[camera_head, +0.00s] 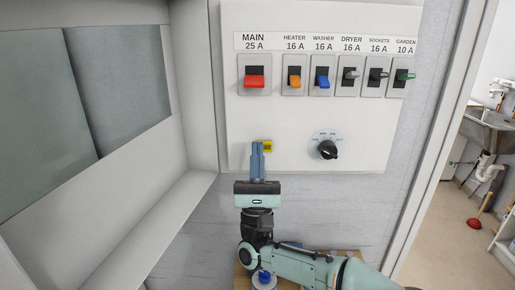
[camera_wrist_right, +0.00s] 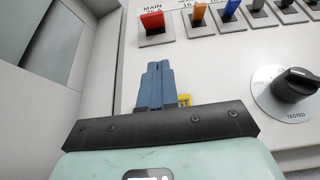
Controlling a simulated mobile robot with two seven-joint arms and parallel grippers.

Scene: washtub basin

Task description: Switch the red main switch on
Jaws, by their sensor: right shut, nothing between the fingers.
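The red main switch (camera_head: 254,81) sits at the left end of the switch row on the white panel, under the label "MAIN 25 A". Its red lever is at the lower part of its dark slot and juts outward. It also shows in the right wrist view (camera_wrist_right: 152,21), above the fingers. My right gripper (camera_head: 257,146) is below the red switch, apart from it, with its blue fingers together and pointing up. In the right wrist view the closed fingers (camera_wrist_right: 158,66) hold nothing. My left gripper is not in view.
Orange (camera_head: 294,82), blue (camera_head: 322,82), grey, black and green (camera_head: 404,77) switches continue the row rightward. A black rotary knob (camera_head: 327,150) is below them. A small yellow part (camera_head: 267,146) is just behind the fingers. A wall edge stands close on the left.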

